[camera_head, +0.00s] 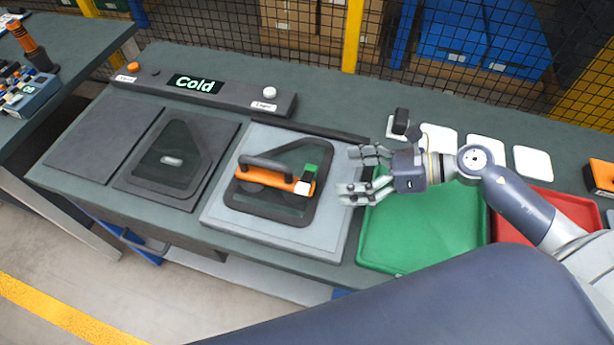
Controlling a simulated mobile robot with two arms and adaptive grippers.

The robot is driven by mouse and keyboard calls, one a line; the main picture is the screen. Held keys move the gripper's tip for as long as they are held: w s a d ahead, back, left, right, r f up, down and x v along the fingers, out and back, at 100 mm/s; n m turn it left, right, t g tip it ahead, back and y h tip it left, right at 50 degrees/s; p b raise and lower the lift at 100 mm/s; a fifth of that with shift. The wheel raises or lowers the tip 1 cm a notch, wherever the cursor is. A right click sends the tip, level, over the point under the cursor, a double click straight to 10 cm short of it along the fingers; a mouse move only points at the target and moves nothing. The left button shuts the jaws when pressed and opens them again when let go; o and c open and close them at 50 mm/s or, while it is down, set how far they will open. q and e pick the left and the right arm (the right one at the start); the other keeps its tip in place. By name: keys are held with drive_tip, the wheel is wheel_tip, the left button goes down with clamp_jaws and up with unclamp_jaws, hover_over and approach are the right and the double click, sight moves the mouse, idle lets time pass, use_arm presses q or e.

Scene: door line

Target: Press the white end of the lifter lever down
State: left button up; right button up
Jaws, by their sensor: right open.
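The lifter (272,178), an orange bar with a dark grey handle, sits on a dark-framed panel with a glass-like window (310,155) on the light grey plate (225,205). Its lever stands at the bar's right end, with a green part (311,170) and a white end (303,188). My right gripper (352,172) is open and empty, to the right of the lever and apart from it, its fingers pointing left. It is over the gap between the plate and the green tray. My left gripper is not in view.
A green tray (420,245) lies under my right arm, with a red tray (535,205) beyond. White squares (485,149) line the back. A control bar reading "Cold" (195,84) has an orange button (134,67) and a white button (269,92). Another dark panel (165,170) lies left.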

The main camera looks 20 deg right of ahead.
sight(307, 177)
drive_tip(key=p+x, duration=0.2)
drive_tip(key=x, duration=0.6)
drive_tip(key=shift+w+a+r+p, duration=0.1)
drive_tip(key=shift+a+p, duration=0.15)
drive_tip(key=shift+p, duration=0.15)
drive_tip(key=shift+w+a+f, duration=0.25)
drive_tip(key=shift+a+f, duration=0.15)
drive_tip(key=shift+a, duration=0.1)
drive_tip(key=shift+c, duration=0.5)
drive_tip(key=c, duration=1)
